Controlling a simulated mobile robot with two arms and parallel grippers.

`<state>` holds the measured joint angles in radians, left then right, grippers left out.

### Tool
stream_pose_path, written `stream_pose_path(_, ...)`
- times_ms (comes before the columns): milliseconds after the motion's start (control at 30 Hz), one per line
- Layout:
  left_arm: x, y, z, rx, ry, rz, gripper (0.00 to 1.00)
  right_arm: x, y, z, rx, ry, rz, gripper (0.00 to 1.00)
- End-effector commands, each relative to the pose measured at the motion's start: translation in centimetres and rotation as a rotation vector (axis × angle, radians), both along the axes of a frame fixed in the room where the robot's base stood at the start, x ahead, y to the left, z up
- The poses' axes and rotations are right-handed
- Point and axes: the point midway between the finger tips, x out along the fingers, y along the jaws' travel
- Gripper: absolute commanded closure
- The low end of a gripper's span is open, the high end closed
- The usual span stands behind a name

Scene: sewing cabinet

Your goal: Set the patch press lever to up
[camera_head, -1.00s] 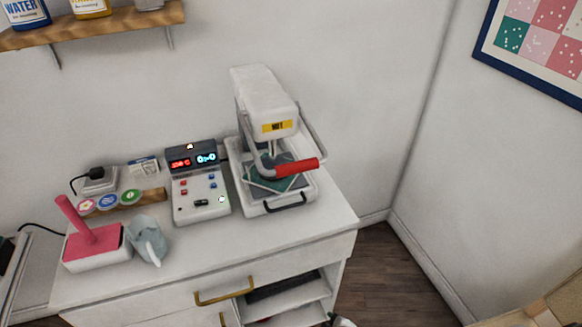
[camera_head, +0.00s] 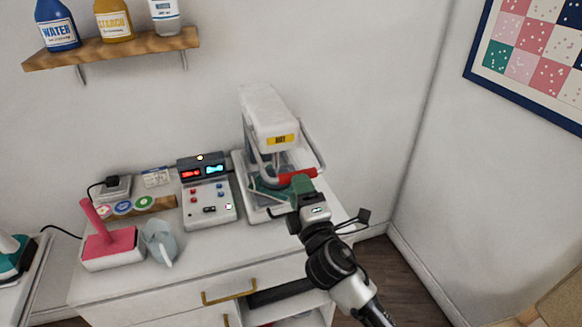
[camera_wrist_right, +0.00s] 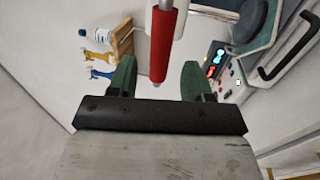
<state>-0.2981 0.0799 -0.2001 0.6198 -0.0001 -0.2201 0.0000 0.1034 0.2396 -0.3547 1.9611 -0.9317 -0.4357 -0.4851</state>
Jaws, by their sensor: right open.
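The patch press (camera_head: 268,115) stands on the white cabinet, white with a yellow "HOT" label. Its lever has a red grip (camera_head: 297,175) on a metal frame and is swung down in front, low over the press base. My right gripper (camera_head: 298,184) is at the red grip in the head view, its green fingers partly covering it. In the right wrist view the red grip (camera_wrist_right: 162,45) reaches down between the two open green fingers (camera_wrist_right: 155,85), with a gap on both sides. The green patch on the base is partly hidden by my gripper. My left gripper is not in view.
A control box (camera_head: 207,195) with lit displays stands left of the press. A pink stamp-like block (camera_head: 110,245) and a grey-blue scoop-shaped thing (camera_head: 159,243) are farther left. A shelf with bottles (camera_head: 115,45) hangs above. The right wall is bare below the picture.

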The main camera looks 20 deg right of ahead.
Motion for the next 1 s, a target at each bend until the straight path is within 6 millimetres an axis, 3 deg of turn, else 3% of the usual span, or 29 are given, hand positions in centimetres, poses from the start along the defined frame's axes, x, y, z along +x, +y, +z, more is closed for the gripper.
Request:
stream_pose_path(100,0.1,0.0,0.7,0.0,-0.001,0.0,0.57,2.4,0.1,0.8,0.001,-0.001,0.0,0.5)
stream_pose_path(300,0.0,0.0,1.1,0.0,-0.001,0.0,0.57,5.2,0.2,1.2,0.001,0.001,0.0,0.5)
stream_pose_path(733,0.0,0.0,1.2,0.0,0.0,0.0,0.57,6.2,0.2,1.3,0.003,0.002,0.001,0.5)
stream_pose_path(1000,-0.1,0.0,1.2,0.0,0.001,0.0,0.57,6.2,0.2,1.3,0.002,0.002,0.0,0.9)
